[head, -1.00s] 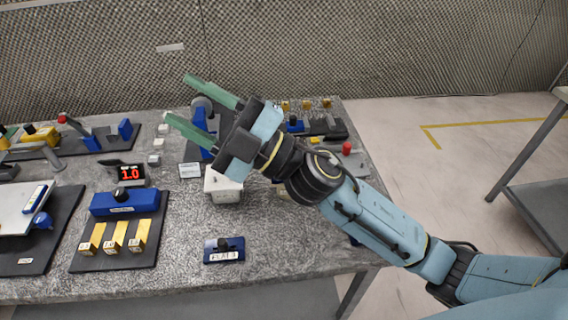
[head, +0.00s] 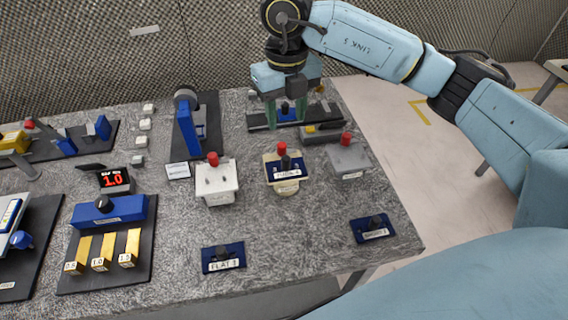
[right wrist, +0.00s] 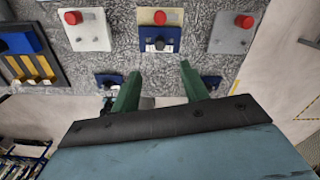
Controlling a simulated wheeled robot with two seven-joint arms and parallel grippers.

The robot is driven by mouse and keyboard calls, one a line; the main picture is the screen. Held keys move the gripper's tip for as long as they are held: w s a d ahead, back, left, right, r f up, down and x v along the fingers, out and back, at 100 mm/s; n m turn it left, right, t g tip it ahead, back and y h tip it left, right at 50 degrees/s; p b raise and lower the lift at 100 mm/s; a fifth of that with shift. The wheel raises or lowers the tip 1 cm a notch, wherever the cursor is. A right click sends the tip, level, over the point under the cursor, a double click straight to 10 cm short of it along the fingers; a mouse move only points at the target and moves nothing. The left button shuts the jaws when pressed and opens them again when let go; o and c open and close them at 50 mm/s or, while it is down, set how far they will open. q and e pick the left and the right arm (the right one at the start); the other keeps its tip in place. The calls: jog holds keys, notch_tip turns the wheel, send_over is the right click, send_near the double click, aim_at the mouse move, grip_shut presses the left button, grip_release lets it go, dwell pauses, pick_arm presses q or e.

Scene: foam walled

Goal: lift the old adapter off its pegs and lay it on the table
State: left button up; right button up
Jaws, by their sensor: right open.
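The adapter (head: 285,174) is a blue plate with a black knob and a pale label. It sits on the middle, cream block (head: 289,188), in front of that block's red knob; its pegs are hidden. The adapter also shows in the right wrist view (right wrist: 168,34), beyond the fingertips. My right gripper (head: 286,113) points down with its green fingers apart and empty, behind the block in the head view. Its fingers also show in the right wrist view (right wrist: 159,70). My left gripper is not in view.
A white block (head: 217,187) and a grey block (head: 349,159) with red knobs flank the cream one. Two blue plates (head: 222,257) (head: 372,229) lie near the front edge. Bare table (head: 300,230) lies between them. A blue stand (head: 187,128) rises behind left.

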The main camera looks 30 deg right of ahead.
aim_at(286, 158)
notch_tip(286, 158, down, 13)
jog(key=shift+r, duration=0.15)
dwell(0.4)
grip_shut()
